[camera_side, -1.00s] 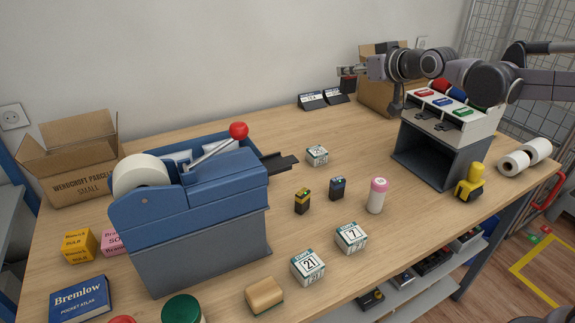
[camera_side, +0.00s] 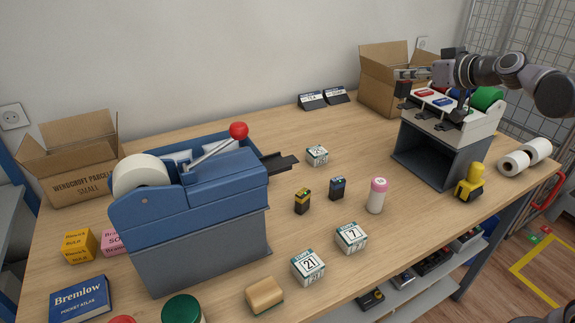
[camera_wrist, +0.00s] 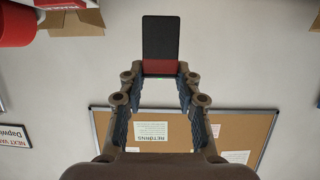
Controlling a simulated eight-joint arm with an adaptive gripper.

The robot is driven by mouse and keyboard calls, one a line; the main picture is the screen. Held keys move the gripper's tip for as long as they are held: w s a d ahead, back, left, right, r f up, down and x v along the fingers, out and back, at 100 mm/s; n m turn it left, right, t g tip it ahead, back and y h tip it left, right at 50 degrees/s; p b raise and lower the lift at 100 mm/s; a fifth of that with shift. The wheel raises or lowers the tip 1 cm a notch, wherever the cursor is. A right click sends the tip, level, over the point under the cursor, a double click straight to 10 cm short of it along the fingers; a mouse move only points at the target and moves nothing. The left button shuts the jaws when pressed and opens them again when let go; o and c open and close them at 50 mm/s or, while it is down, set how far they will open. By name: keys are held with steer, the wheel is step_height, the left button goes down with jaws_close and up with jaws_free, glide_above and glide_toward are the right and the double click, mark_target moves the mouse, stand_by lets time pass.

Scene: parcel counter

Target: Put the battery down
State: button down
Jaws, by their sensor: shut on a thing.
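My gripper (camera_side: 412,74) is shut on a dark battery (camera_side: 403,88) with a red band, held in the air beside the open carton at the back right. In the wrist view the battery (camera_wrist: 160,38) juts out beyond the fingertips (camera_wrist: 159,74), gripped at its red-banded end. Two other small batteries stand upright on the table, a black-and-yellow one (camera_side: 303,202) and a dark blue one (camera_side: 337,188).
A grey and white stand with red, blue and green slots (camera_side: 440,103) is just below and right of my gripper. The open carton (camera_side: 385,95) is close behind. A blue tape machine (camera_side: 190,210) fills the left. The table's back middle is mostly clear.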

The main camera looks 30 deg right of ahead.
steer(key=s+d+r+n+g+y, duration=0.1)
steer(key=s+r+n+y, duration=0.15)
steer(key=s, duration=0.65)
steer(key=s+d+r+n+y, duration=0.2)
steer(key=s+n+y, duration=0.1)
steer(key=s, duration=0.6)
step_height(320, 180, down, 25)
steer(key=shift+m, duration=0.25)
steer(key=shift+w+a+r+x, duration=0.2)
steer(key=shift+r+x, duration=0.4)
steer(key=shift+x, duration=2.5)
steer(key=shift+w+a+r+x, duration=0.15)
steer(key=shift+r+x, duration=0.4)
steer(key=shift+x, duration=2.55)
steer(key=shift+w+a+r+x, duration=0.15)
steer(key=shift+r+x, duration=0.45)
steer(key=shift+x, duration=2.5)
steer(key=shift+d+f, duration=0.1)
steer(key=shift+f, duration=0.35)
steer(key=c, duration=0.9)
jaws_free()
steer(key=shift+c, duration=0.2)
